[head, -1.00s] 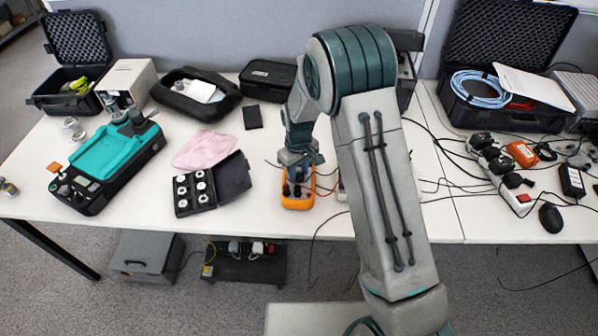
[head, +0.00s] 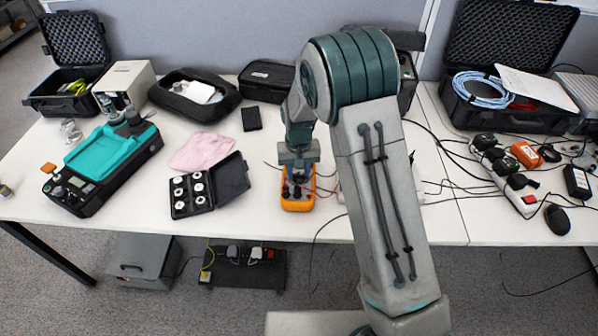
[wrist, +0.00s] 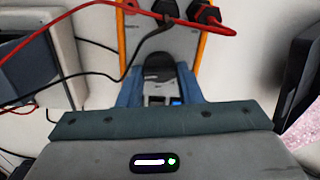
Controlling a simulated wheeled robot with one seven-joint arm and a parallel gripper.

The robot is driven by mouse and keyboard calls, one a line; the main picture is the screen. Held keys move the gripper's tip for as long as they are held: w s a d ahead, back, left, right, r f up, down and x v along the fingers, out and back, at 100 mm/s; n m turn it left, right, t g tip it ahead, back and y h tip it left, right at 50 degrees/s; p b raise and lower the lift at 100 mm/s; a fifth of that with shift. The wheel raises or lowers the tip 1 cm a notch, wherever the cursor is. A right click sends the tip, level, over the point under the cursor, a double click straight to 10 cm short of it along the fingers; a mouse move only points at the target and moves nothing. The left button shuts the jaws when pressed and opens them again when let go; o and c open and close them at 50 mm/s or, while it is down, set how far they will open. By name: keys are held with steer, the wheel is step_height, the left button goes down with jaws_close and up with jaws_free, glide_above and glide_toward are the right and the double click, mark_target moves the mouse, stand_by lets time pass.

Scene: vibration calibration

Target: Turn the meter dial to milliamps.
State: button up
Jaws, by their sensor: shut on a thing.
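The orange multimeter (head: 298,204) lies on the white table below my gripper (head: 298,174). In the wrist view its face (wrist: 128,42) shows, with black plugs and a red and a black lead at the top. The blue fingers of my gripper (wrist: 159,84) are shut on the dark dial knob (wrist: 159,66), which sits between them. The dial markings and the meter's screen are hidden by my gripper, so the setting cannot be read.
An open black case of weights (head: 193,206) and a pink cloth (head: 201,150) lie left of the meter. A teal and black calibrator (head: 104,152) stands farther left. Loose leads run right of it, toward a white power strip (head: 503,172).

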mark_target(298, 174)
stand_by(0.3)
steer(key=o, duration=1)
step_height(298, 174, up, 14)
steer(key=shift+f, duration=0.1)
